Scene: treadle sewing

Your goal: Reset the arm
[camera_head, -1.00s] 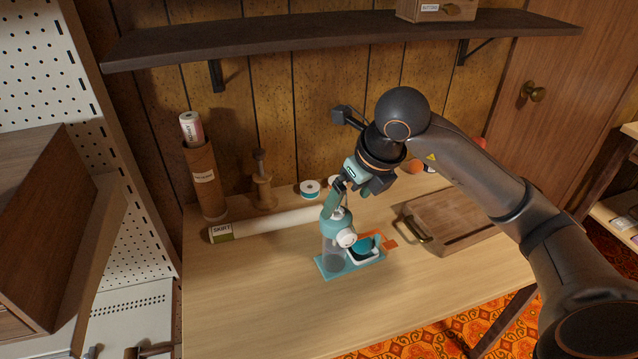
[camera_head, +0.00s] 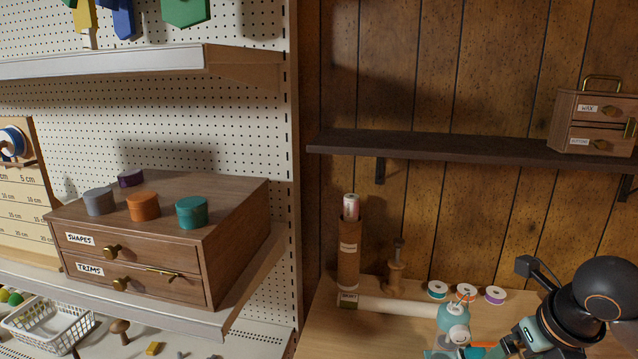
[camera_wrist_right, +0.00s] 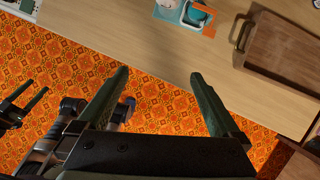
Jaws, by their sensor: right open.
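My right arm shows at the lower right of the head view, its gripper (camera_head: 512,346) pointing down-left near the teal sewing machine (camera_head: 453,318). In the right wrist view my right gripper (camera_wrist_right: 158,75) is open, with nothing between its two dark green fingers. It hangs over the orange patterned carpet and the table's front edge. The machine's teal base (camera_wrist_right: 183,12) is beyond the fingertips, apart from them. At the left of the wrist view my left gripper (camera_wrist_right: 33,98) shows two separated fingers, empty. It is not in the head view.
The wooden table (camera_head: 345,335) holds a white roll (camera_head: 385,304), a brown tube (camera_head: 348,262) and several spools (camera_head: 466,292). A drawer cabinet (camera_head: 235,240) stands on the left shelf. A dark wall shelf (camera_head: 430,148) hangs above.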

